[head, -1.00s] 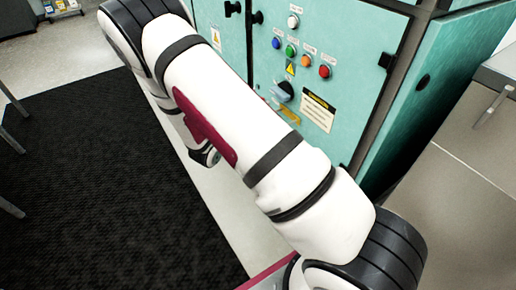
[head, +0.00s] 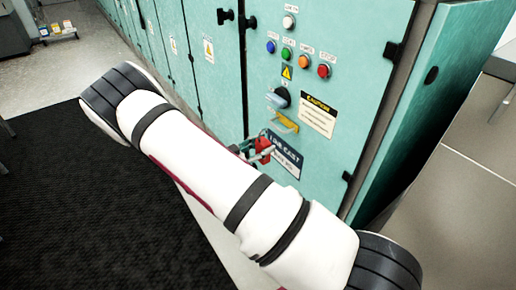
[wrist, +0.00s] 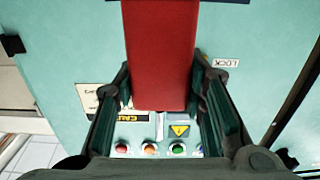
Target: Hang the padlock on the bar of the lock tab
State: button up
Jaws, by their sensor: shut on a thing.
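The red padlock (head: 264,146) is in front of the teal cabinet door, below the yellow lock tab (head: 286,122). A gap shows between them in the head view. My gripper (head: 250,148) is shut on the padlock, largely hidden by my arm. In the wrist view the padlock's red body (wrist: 160,55) fills the space between the two dark fingers of my gripper (wrist: 160,80). The padlock's shackle cannot be made out clearly.
Coloured buttons (head: 307,55) and a caution label (head: 319,114) are on the door above and right of the tab. A dark sign (head: 286,158) is close below the tab. Black latches (head: 387,61) project at the door's right edge. A black mat (head: 90,210) covers the floor at left.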

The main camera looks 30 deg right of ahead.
jog(key=shift+w+d+f+b, duration=0.15)
jog(key=shift+d+f, duration=0.1)
jog(key=shift+d, duration=0.9)
jog(key=shift+s+d+f+b, duration=0.1)
jog(key=shift+d+f, duration=0.15)
jog(key=shift+d, duration=0.85)
jog(key=shift+w+d+f+b, duration=0.15)
jog(key=shift+d+f, duration=0.1)
jog(key=shift+d, duration=0.9)
jog(key=o, duration=1.3)
jog(key=shift+s, duration=0.1)
